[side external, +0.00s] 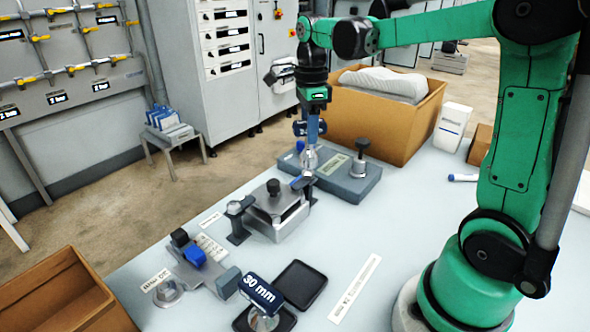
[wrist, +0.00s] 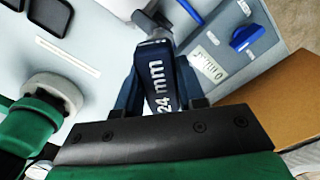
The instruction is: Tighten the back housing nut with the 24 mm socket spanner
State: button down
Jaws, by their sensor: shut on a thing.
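My gripper (side external: 313,122) is shut on the blue 24 mm socket spanner and points down over the far end of the roller sheeter (side external: 278,215). In the wrist view my gripper (wrist: 160,72) has its fingers either side of the handle marked "24 mm" (wrist: 163,88). The spanner's metal socket (side external: 310,158) hangs below, near the back housing (side external: 303,184). The back housing nut is hidden; I cannot tell whether the socket touches it. The 30 mm spanner (side external: 262,294) stands upright at the front, its socket in a dark tray.
An empty dark tray (side external: 300,284) lies beside the 30 mm spanner. A grey unit with a black knob (side external: 362,148) stands right behind the sheeter. A cardboard box (side external: 375,120) is at the back. A block with blue and black parts (side external: 193,255) sits at the left front.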

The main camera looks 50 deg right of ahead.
jog(key=shift+r, duration=2.5)
